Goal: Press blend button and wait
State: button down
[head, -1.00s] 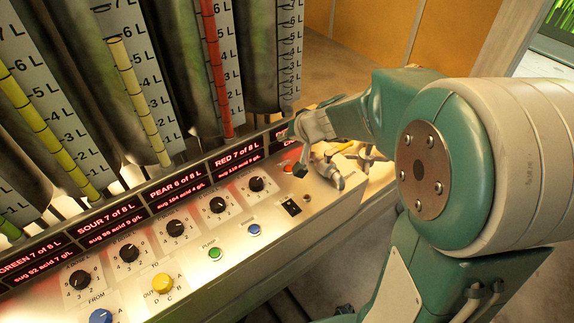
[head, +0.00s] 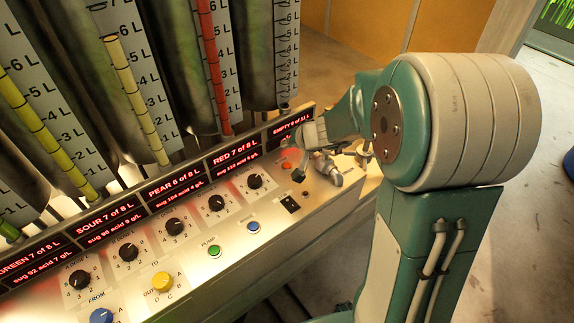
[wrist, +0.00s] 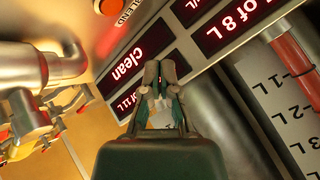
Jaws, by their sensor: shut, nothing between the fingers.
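The orange-red blend button (head: 286,165) is at the far right end of the control panel in the head view. In the wrist view, the button (wrist: 108,5) is cut off by the top edge, with the word BLEND printed beside it.
The panel has black knobs (head: 177,226), a green pump button (head: 213,251), a blue button (head: 253,226), a yellow knob (head: 163,283) and a black switch (head: 289,203). Metal pipe fittings (head: 328,170) stand right of my gripper. Graduated tanks rise behind.

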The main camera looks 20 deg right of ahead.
aim_at(288, 167)
jog(key=shift+f, duration=2.8)
jog(key=shift+f, duration=0.1)
jog(key=shift+f, duration=0.25)
jog(key=shift+s+f, duration=0.1)
jog(key=shift+f, duration=0.25)
jog(key=shift+r, duration=0.8)
jog(key=shift+r, duration=0.1)
jog(key=shift+r, duration=2.45)
